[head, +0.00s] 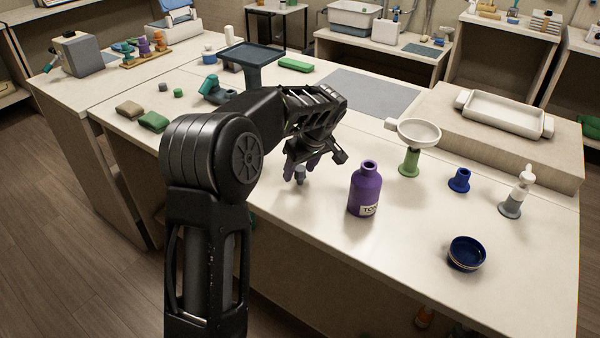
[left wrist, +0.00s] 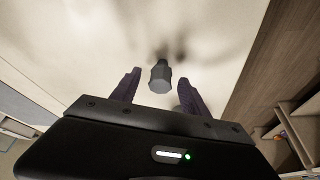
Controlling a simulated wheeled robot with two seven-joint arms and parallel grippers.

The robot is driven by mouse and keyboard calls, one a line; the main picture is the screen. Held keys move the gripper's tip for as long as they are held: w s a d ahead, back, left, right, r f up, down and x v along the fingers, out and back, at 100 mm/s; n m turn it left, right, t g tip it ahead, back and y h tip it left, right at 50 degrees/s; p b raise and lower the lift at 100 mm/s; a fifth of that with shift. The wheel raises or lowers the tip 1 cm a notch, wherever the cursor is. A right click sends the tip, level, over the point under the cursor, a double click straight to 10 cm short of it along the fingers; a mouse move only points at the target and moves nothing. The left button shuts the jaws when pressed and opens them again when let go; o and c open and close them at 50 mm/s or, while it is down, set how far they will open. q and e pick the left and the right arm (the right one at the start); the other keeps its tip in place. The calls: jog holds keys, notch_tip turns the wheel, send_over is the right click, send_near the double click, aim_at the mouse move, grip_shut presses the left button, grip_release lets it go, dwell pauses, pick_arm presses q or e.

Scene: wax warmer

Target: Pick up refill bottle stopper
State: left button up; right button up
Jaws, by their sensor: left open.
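The refill bottle stopper appears to be the small grey piece (head: 300,174) on the table, left of the purple bottle (head: 366,190). In the left wrist view the grey stopper (left wrist: 160,76) lies between and slightly beyond the two fingers. My left gripper (head: 302,172) is open, pointing down over the stopper, with its fingers on either side. The fingers also show in the left wrist view (left wrist: 158,92), apart from the stopper. The purple bottle stands upright with an open neck and a label. My right gripper is not in view.
Right of the bottle stand a white funnel dish on a green base (head: 412,145), a small blue piece (head: 459,180), a dark blue bowl (head: 466,253) and a white-tipped dispenser (head: 517,192). A grey mat (head: 370,93) lies behind. The front table edge is close to the gripper.

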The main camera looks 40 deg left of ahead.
pick_arm(q)
jog(key=shift+c, duration=0.2)
dwell(0.4)
grip_shut()
dwell(0.3)
